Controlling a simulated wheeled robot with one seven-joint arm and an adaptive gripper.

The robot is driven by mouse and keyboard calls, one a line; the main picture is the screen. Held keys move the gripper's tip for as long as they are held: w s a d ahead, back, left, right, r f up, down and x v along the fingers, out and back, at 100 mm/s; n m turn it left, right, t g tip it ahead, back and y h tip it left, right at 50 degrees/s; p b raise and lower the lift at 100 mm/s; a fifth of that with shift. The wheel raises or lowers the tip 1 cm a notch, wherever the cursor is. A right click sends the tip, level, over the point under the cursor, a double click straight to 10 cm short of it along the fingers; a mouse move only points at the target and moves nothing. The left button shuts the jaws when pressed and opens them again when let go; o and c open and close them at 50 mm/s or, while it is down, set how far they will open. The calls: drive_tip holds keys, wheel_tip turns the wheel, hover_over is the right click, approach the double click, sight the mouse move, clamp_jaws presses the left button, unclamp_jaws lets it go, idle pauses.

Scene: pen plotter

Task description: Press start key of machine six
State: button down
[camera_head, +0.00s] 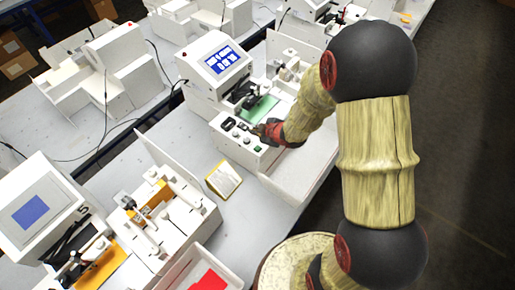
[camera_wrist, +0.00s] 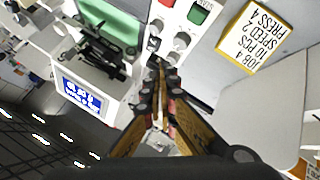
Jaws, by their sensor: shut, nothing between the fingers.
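The machine with a lit blue screen (camera_head: 222,59) and a green plate (camera_head: 259,107) stands at the centre of the head view. Its front panel (camera_head: 225,143) carries small keys and knobs. In the wrist view the panel shows a green key (camera_wrist: 197,14), a partly cut-off red key (camera_wrist: 167,2) and grey knobs (camera_wrist: 183,40). My gripper (camera_head: 261,130) is over the panel's right part; in the wrist view its shut, empty fingertips (camera_wrist: 156,64) are by the knobs, apart from the green key. The panel's lettering is too small to read surely.
A yellow-edged job card (camera_head: 223,179) lies in front of the machine; it also shows in the wrist view (camera_wrist: 250,36). A machine marked 5 (camera_head: 40,205) stands lower left, near a tray with a red sheet (camera_head: 208,281). White side panels border the machine.

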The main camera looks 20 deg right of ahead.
sight(256, 149)
drive_tip(key=shift+f+b, duration=3.35)
drive_tip(key=shift+f, duration=0.9)
drive_tip(key=shift+f, duration=0.1)
drive_tip(key=shift+f+b, duration=0.3)
drive_tip(key=shift+b, duration=0.1)
drive_tip(key=shift+f+b, duration=0.45)
drive_tip(key=shift+r, duration=0.1)
drive_tip(key=shift+r+p, duration=0.7)
drive_tip(key=shift+r, duration=0.1)
drive_tip(key=shift+r, duration=0.1)
wheel_tip(256, 149, up, 5)
drive_tip(key=p, duration=0.4)
